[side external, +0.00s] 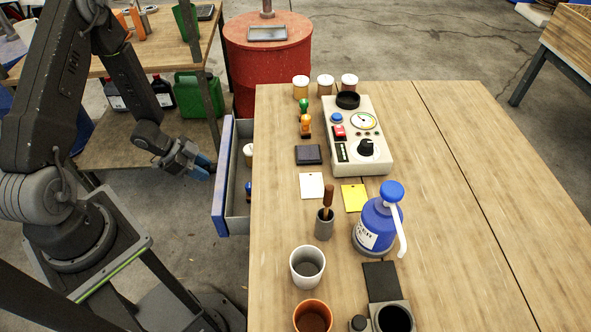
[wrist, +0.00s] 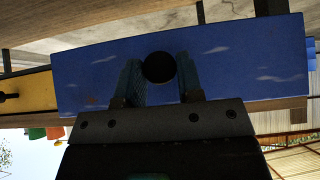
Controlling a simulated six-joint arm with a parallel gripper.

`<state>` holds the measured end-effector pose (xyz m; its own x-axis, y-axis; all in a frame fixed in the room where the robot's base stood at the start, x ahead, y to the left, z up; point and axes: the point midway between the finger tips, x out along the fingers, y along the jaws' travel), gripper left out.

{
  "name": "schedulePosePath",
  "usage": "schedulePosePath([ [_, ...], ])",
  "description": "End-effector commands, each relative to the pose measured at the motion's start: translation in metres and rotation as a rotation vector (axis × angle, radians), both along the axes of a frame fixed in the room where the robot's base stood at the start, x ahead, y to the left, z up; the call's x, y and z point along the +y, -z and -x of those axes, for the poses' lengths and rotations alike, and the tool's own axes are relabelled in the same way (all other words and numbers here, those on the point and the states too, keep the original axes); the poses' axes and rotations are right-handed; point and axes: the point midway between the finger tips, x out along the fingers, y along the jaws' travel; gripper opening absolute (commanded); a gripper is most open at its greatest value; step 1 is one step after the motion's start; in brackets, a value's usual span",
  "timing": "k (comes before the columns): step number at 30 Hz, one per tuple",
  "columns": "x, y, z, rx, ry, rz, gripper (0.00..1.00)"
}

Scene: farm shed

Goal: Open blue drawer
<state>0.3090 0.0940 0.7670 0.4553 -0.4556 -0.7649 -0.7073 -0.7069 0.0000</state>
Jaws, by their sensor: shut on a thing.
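The blue drawer (side external: 219,190) stands pulled out from the left side of the wooden table in the side view. Its inside is visible, with a white-topped item (side external: 248,150) and a small blue item (side external: 248,187) in it. My gripper (side external: 209,168) is at the outer face of the drawer front. In the wrist view the blue drawer front (wrist: 230,65) fills the middle, and my gripper's fingers (wrist: 158,80) are shut on its dark round knob (wrist: 158,67), one finger on each side.
The table (side external: 450,200) carries a control box (side external: 357,135), a blue pump bottle (side external: 380,220), cups and small items. A red drum (side external: 268,60) stands behind. A yellow drawer front (wrist: 25,97) is beside the blue one in the wrist view.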

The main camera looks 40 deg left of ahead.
Motion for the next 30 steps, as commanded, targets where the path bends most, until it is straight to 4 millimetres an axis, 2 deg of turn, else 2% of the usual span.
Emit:
schedulePosePath([
  [21, 0.035, 0.0, 0.033, -0.001, -0.003, -0.002, 0.19],
  [30, 0.04, 0.0, 0.039, -0.001, -0.001, -0.002, 0.19],
])
